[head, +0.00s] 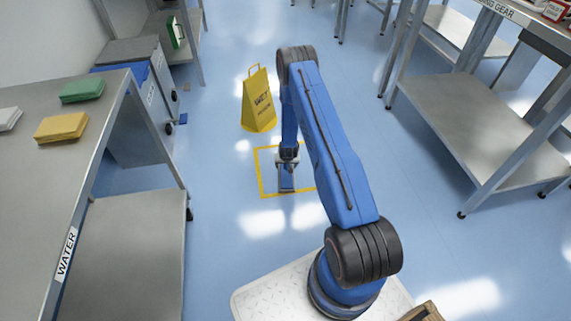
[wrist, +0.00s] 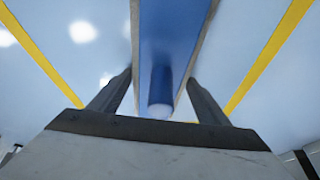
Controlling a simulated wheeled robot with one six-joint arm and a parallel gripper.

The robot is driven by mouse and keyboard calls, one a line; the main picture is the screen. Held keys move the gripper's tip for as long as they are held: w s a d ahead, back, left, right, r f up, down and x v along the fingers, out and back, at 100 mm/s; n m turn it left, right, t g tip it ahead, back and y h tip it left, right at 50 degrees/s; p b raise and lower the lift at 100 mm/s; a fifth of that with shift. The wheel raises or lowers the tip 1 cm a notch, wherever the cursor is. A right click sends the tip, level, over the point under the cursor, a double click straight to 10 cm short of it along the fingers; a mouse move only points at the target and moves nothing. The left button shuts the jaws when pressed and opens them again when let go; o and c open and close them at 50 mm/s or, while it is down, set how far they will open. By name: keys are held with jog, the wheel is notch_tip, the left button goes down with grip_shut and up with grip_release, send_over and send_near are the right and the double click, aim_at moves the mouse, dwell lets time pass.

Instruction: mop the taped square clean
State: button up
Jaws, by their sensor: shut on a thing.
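A yellow taped square (head: 262,184) is marked on the blue floor, and my gripper (head: 287,172) points down inside it. My gripper (wrist: 158,88) is shut on a blue tool, probably the mop (wrist: 160,30), whose rounded blue handle end lies between the fingers in the wrist view. The mop also shows below my gripper in the head view (head: 286,185), at or just above the floor. Yellow tape (wrist: 275,50) runs on both sides of the mop in the wrist view. My arm hides part of the square's right side. I see no clear spill inside it.
A yellow wet-floor sign (head: 258,103) stands just behind the square. A steel table marked WATER (head: 100,130) with green (head: 82,91) and yellow (head: 61,127) sponge-like blocks is at left. A steel shelf (head: 450,110) is at right. Floor around the square's front is clear.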

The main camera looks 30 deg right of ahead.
aim_at(289, 176)
jog(key=shift+s+a+f, duration=0.1)
jog(key=shift+s+a, duration=0.2)
jog(key=shift+s, duration=0.75)
jog(key=shift+s+a, duration=0.25)
jog(key=shift+s, duration=0.75)
jog(key=shift+s+a, duration=0.25)
jog(key=shift+s, duration=0.6)
jog(key=shift+s+a, duration=0.25)
jog(key=shift+s, duration=0.6)
jog(key=shift+r, duration=0.3)
jog(key=shift+r, duration=2.9)
jog(key=shift+w, duration=0.1)
jog(key=shift+r, duration=1.5)
